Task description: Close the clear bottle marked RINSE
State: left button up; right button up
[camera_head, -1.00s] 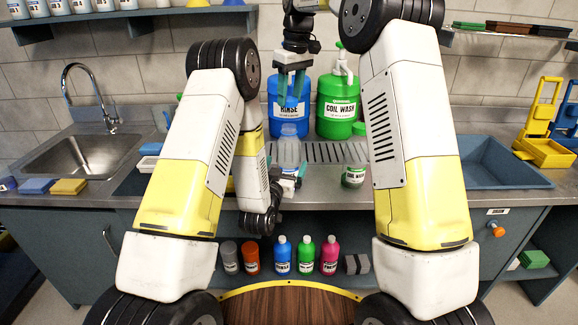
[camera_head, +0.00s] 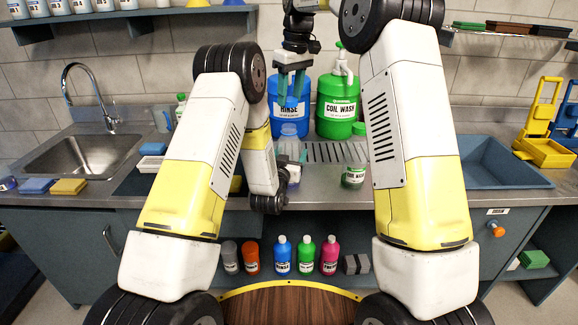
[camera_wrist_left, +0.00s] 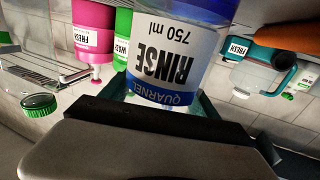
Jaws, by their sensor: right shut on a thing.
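The clear bottle marked RINSE (camera_wrist_left: 172,62) fills the middle of the left wrist view, its label upside down and blue at its upper edge. My right gripper (camera_head: 291,88) points down in front of the big blue RINSE jug (camera_head: 288,120). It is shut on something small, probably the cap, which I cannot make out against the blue. The bottle's mouth is out of view.
A green COIL WASH jug (camera_head: 338,108) stands right of the blue one. A small COIL WASH container (camera_head: 353,176) stands at the counter's front. The drain grate (camera_head: 325,152) is clear. A sink (camera_head: 85,160) lies left. The left wrist view shows a ribbed green cap (camera_wrist_left: 38,104).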

pick_arm(q)
grip_shut()
pick_arm(e)
jog(key=shift+f, duration=2.5)
jog(key=shift+f, duration=0.1)
jog(key=shift+f, duration=0.8)
jog(key=shift+f, duration=0.55)
